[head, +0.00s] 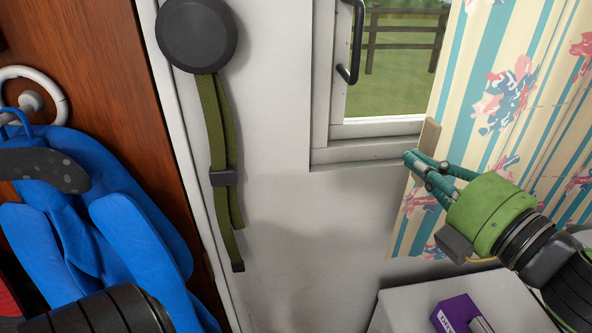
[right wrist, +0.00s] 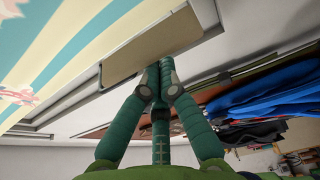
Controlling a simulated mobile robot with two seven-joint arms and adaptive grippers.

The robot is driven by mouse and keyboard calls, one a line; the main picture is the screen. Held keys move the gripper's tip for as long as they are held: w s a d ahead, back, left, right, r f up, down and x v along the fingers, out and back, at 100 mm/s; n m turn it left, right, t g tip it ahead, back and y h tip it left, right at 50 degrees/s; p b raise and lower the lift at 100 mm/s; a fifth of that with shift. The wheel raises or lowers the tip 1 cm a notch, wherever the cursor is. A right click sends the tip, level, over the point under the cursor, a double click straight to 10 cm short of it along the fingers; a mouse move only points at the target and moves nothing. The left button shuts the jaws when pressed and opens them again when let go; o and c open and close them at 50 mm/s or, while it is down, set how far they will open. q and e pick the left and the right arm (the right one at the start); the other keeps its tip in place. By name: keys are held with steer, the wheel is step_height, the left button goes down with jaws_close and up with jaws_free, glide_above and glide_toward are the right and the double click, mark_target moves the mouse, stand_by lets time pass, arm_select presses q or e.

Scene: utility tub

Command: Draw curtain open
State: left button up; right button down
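The striped, flowered curtain (head: 520,100) hangs at the right of the head view, beside the window (head: 395,70). It also shows at the upper left of the right wrist view (right wrist: 60,45). A beige strip (head: 430,133) runs along its left edge and shows in the wrist view (right wrist: 155,45). My right gripper (head: 415,168) has its teal fingertips drawn together at the strip's lower part. In the wrist view the tips (right wrist: 159,72) meet at the strip's near edge; whether any of it is pinched is hidden. My left gripper is out of view.
A black window handle (head: 352,45) is left of the curtain. A green strap (head: 222,160) hangs on the wall. Blue clothing (head: 90,210) hangs by a brown door (head: 100,90). A white surface (head: 410,300) with a purple box (head: 455,312) lies below the gripper.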

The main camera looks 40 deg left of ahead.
mark_target(512, 140)
steer(key=w+d+p, duration=0.1)
steer(key=w+d, duration=0.1)
steer(key=w+d+p, duration=0.1)
steer(key=w+d, duration=0.1)
steer(key=w, duration=0.1)
steer(key=w+d+r+p, duration=0.1)
steer(key=w+d, duration=0.1)
steer(key=d, duration=0.1)
steer(key=shift+w, duration=0.35)
steer(key=w+d, duration=0.1)
steer(key=w, duration=0.1)
steer(key=w+d, duration=0.2)
steer(key=w+d+p, duration=0.1)
steer(key=w, duration=0.1)
steer(key=shift+w+d+f, duration=0.1)
steer(key=shift+d+f, duration=0.3)
steer(key=shift+w+d, duration=0.15)
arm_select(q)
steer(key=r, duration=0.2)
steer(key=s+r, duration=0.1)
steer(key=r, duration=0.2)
arm_select(e)
steer(key=shift+r, duration=0.1)
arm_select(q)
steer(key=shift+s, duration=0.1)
